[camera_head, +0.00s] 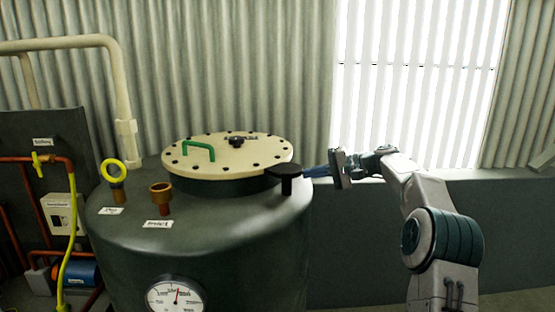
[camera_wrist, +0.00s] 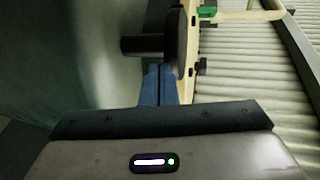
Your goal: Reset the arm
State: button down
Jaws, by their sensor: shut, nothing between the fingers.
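My gripper (camera_head: 318,171) is at the right side of the dark tank (camera_head: 230,235), held out sideways by my arm from the right. Its blue fingers (camera_wrist: 159,84) are together and empty in the wrist view. The fingertips are right beside a black round-topped knob (camera_head: 285,171) at the edge of the tank's top. In the wrist view this knob (camera_wrist: 176,42) is just beyond the fingertips; I cannot tell whether they touch.
The tank has a cream bolted lid (camera_head: 225,155) with a green handle (camera_head: 199,146). A yellow ring (camera_head: 113,171), a brown cup-like fitting (camera_head: 160,195) and a gauge (camera_head: 175,296) are on the tank. Pipes (camera_head: 65,215) stand at left. A bright window (camera_head: 418,80) is behind my arm.

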jog(key=s+a+f+h, duration=0.1)
jog(key=s+a+h, duration=0.35)
jog(key=s, duration=0.45)
jog(key=s+d+f+n+h, duration=0.1)
jog(key=s+d+f+h, duration=0.2)
jog(key=s, duration=0.8)
jog(key=s+d+f+n+h, duration=0.1)
jog(key=s+d+f+h, duration=0.2)
jog(key=s, duration=0.9)
jog(key=s+d+f+h, duration=0.3)
jog(key=s+f, duration=0.3)
jog(key=s, duration=0.6)
jog(key=shift+s+d+f+n+h, duration=0.15)
jog(key=shift+d+f+n+h, duration=0.1)
jog(key=shift+d+n+h, duration=0.25)
jog(key=shift+a, duration=0.15)
